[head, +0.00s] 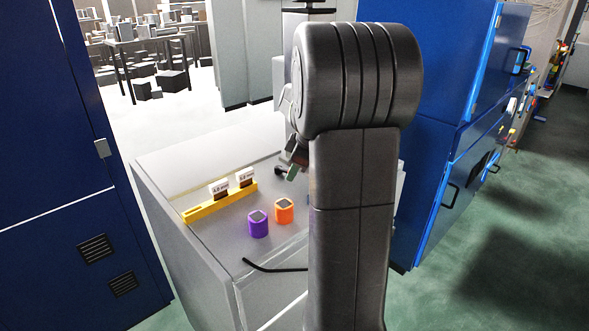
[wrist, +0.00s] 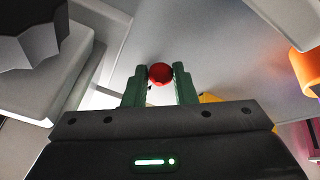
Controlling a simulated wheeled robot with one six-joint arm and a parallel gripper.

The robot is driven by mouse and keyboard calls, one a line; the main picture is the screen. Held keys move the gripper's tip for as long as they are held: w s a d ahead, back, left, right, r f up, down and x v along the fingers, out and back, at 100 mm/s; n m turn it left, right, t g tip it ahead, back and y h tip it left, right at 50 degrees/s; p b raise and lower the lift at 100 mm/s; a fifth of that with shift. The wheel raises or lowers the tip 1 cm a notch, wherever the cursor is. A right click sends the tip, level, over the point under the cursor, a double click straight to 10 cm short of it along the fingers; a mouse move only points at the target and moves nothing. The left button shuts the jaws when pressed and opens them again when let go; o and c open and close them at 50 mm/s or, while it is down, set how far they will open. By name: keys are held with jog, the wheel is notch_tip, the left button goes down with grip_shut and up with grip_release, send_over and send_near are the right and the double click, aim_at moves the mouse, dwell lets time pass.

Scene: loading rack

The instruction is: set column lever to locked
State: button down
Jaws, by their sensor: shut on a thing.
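A red ball-shaped knob (wrist: 160,73), which looks like the lever's end, sits between the two green fingers of my gripper (wrist: 160,82) in the wrist view. The fingers are shut on it. The lever's shaft and the marks for its positions are hidden, so I cannot tell its setting. In the head view my gripper (head: 293,165) shows only in part above the back of the grey bench, beside my large dark arm. The knob cannot be made out there.
The grey bench (head: 215,238) carries a purple block (head: 258,224), an orange block (head: 284,211) and a yellow rail (head: 219,202) with two small labelled cards. Blue cabinets stand left (head: 75,160) and right (head: 440,130). Green floor is clear at right.

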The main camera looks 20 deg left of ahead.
jog(key=c, duration=1.2)
grip_release()
jog(key=shift+s+a, duration=0.1)
jog(key=shift+a, duration=0.1)
jog(key=shift+d, duration=0.1)
jog(key=b+v, duration=0.1)
jog(key=v, duration=1.3)
jog(key=shift+f, duration=0.1)
jog(key=shift+c, duration=0.4)
